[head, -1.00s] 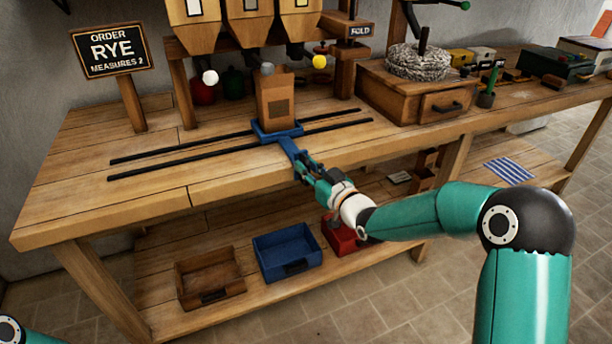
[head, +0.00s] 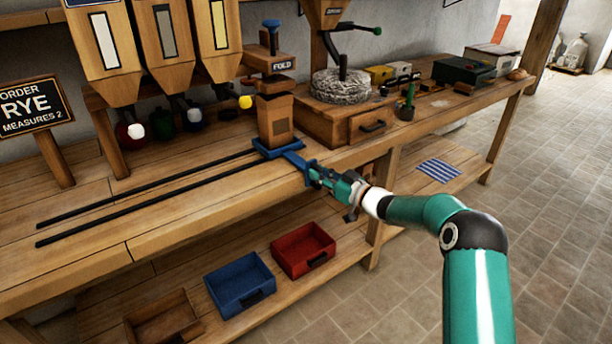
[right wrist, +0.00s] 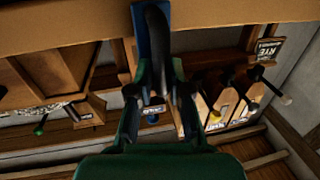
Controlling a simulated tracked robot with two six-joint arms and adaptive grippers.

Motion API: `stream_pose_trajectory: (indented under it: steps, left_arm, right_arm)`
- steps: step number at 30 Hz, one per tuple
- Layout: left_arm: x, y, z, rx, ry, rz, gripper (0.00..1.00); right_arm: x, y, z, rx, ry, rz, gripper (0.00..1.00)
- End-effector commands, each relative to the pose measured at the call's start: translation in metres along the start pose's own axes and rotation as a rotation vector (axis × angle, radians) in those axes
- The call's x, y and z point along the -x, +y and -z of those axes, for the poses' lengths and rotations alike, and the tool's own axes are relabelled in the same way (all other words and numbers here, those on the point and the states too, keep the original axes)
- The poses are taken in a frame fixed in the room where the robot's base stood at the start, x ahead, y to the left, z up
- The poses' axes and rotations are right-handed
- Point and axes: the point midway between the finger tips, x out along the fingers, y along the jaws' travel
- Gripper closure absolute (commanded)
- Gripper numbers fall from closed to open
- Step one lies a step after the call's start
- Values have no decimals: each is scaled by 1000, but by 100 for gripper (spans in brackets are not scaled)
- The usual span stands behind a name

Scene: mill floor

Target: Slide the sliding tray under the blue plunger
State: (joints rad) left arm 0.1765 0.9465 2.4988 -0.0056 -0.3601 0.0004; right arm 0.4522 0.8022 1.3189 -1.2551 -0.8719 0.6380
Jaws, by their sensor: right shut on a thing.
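The blue sliding tray (head: 262,150) sits on the two black rails near their right end and carries an upright brown paper bag (head: 274,122). The blue plunger (head: 271,25) stands above the wooden FOLD block (head: 277,66). In the head view the bag's top is just below that block; the exact alignment in depth is hard to tell. My right gripper (head: 313,176) is shut on the tray's blue handle (head: 295,160) at the table's front edge. The blue handle also shows at the top of the right wrist view (right wrist: 150,28). My left gripper is out of view.
Hoppers (head: 162,40) with coloured knobs stand left of the FOLD block. A millstone (head: 341,86) on a wooden drawer box stands to the right. The rails (head: 140,205) are clear to the left. Blue (head: 240,284) and red (head: 303,250) bins lie on the lower shelf.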

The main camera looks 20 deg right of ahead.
Motion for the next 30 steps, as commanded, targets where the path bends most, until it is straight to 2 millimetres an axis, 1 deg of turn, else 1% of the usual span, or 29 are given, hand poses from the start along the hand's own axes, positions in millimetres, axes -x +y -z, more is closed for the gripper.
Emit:
stream_pose_trajectory:
  steps: [4,14,15,17,18,19,30]
  left_arm:
    - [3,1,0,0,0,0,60]
    - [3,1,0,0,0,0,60]
    - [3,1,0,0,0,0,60]
    - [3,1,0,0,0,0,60]
    - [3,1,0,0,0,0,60]
    - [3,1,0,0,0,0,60]
    - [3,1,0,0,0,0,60]
  right_arm:
    - [2,5,2,6,6,5,100]
    - [5,9,3,7,7,-1,100]
    - [5,9,4,7,8,-2,80]
    - [5,10,4,7,8,-3,70]
    - [6,10,4,7,8,-4,64]
    - [6,10,4,7,7,-4,60]
    - [10,10,1,2,3,-6,60]
